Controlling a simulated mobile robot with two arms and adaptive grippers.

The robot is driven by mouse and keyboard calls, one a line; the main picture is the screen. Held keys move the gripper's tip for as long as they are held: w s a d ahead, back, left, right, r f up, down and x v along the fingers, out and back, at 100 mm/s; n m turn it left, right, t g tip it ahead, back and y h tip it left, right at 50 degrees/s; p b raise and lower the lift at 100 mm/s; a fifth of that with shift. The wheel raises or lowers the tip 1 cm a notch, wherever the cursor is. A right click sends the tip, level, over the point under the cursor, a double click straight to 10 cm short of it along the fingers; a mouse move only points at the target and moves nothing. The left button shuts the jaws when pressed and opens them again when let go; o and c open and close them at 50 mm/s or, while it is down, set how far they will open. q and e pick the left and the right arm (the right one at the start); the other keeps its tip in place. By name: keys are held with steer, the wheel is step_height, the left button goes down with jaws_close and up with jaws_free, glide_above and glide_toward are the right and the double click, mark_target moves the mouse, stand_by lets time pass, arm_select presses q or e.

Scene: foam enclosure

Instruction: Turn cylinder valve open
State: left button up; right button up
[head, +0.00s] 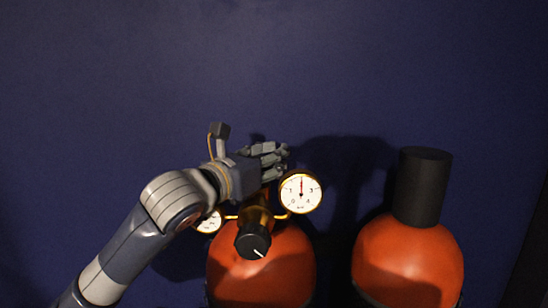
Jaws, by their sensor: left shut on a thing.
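An orange gas cylinder (262,272) stands at the lower middle of the head view, with its brass regulator on top. A white round gauge (300,193) sits on the regulator's right and a second, partly covered gauge (209,222) on its left. A black knob (253,241) with a white mark faces me. My left gripper (272,158) is at the top of the cylinder, above the regulator, and shut on the cylinder valve there. The valve itself is mostly hidden by the gripper. My right gripper is not in view.
A second orange cylinder (408,262) with a tall black cap (422,186) stands to the right, with a gap between the two. A dark blue wall (280,70) is close behind both. The space above the cylinders is clear.

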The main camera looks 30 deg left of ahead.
arm_select(q)
steer(key=shift+d+f, duration=0.2)
steer(key=shift+f, duration=0.25)
steer(key=o, duration=0.9)
steer(key=shift+o, duration=0.8)
steer(key=shift+s+r, duration=0.1)
steer(key=shift+s+a+r, duration=0.1)
steer(key=shift+r, duration=0.05)
steer(key=shift+a+r, duration=0.1)
steer(key=shift+r, duration=0.05)
step_height(320, 180, up, 10)
steer(key=shift+f, duration=0.2)
